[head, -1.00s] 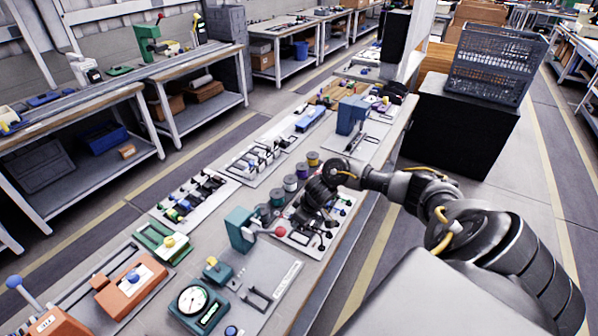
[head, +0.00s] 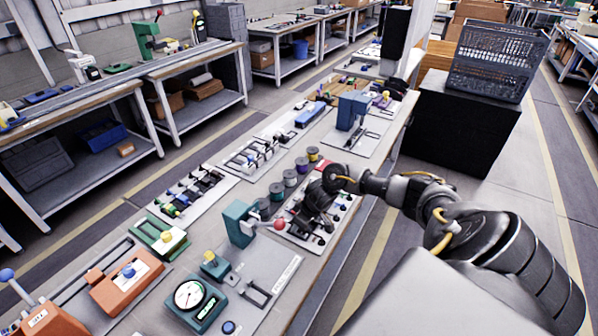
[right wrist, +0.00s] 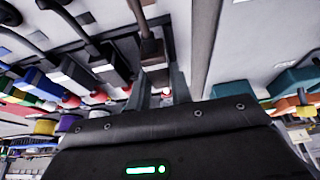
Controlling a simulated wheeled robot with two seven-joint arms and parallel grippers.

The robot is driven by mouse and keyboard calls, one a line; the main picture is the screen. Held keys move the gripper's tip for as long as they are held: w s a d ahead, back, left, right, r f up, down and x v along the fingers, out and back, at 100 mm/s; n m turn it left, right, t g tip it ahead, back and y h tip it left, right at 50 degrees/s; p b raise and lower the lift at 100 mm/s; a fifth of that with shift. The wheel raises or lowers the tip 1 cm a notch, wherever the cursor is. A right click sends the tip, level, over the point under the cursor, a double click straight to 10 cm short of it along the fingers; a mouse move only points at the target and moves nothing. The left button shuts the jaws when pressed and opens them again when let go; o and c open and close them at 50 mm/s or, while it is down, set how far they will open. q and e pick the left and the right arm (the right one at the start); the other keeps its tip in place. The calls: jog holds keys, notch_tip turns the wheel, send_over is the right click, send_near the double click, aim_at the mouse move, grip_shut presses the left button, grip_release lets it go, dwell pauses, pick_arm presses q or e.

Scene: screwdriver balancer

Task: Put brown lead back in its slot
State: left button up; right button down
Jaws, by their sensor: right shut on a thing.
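My right gripper (head: 312,212) reaches over the white lead board (head: 296,240) on the bench. In the right wrist view the right gripper (right wrist: 162,92) is shut on the brown lead (right wrist: 154,62), whose brown plug sits between the two fingers. A red and white tip shows just below that plug. Other leads with black, grey and blue plugs hang in a row beside it, to the left in the wrist view. The slot for the brown lead cannot be made out. In the head view my arm and gripper hide the lead. My left gripper is not in view.
A teal press with a red ball knob (head: 280,224) stands close beside the lead board. Several wire spools (head: 290,178) line its far side. A dial gauge (head: 189,295) sits nearer. A black cabinet with a grey crate (head: 496,62) stands right of the bench.

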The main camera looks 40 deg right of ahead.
jog(key=shift+f, duration=0.6)
dwell(0.4)
jog(key=c, duration=1.2)
grip_release()
jog(key=v, duration=1)
jog(key=shift+s+r, duration=0.2)
jog(key=shift+r, duration=0.15)
